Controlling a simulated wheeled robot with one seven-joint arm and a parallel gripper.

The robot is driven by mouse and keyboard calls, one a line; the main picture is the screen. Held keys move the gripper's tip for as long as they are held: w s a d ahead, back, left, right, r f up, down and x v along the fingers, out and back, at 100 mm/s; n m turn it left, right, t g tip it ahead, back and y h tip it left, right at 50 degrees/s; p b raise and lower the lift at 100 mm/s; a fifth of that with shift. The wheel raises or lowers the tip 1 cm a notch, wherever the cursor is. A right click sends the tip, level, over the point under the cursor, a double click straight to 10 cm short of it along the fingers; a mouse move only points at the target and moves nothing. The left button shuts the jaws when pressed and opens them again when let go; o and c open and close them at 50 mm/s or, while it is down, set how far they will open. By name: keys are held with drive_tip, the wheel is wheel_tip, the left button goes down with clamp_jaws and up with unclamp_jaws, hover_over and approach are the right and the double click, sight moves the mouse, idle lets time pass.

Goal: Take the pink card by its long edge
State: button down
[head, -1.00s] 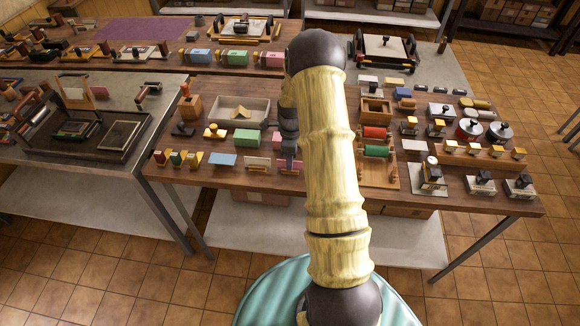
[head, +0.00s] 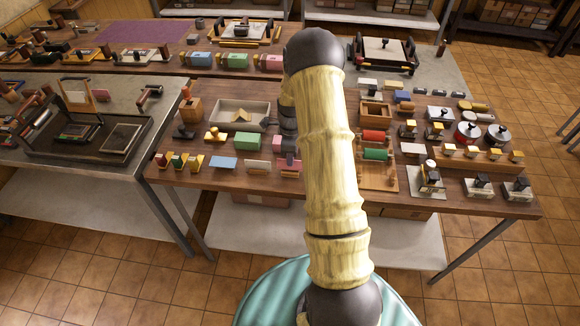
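The pink card (head: 291,164) appears to stand upright in a small wooden holder (head: 288,174) near the front edge of the table. It is small in view, and its upper part is partly covered by my gripper. My gripper (head: 289,155) is dark and points down over the card, behind my arm's left side. Its fingers are too small and too hidden to show a gap, or whether they touch the card.
A similar holder with a pale card (head: 257,166) stands just left. A blue card (head: 222,163) lies further left. A green block (head: 243,141) and a pink block (head: 277,140) sit behind. A tray with red and green rollers (head: 376,180) lies right of my arm.

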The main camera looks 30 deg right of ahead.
drive_tip(key=shift+r+p, duration=1.6)
drive_tip(key=shift+r, duration=0.95)
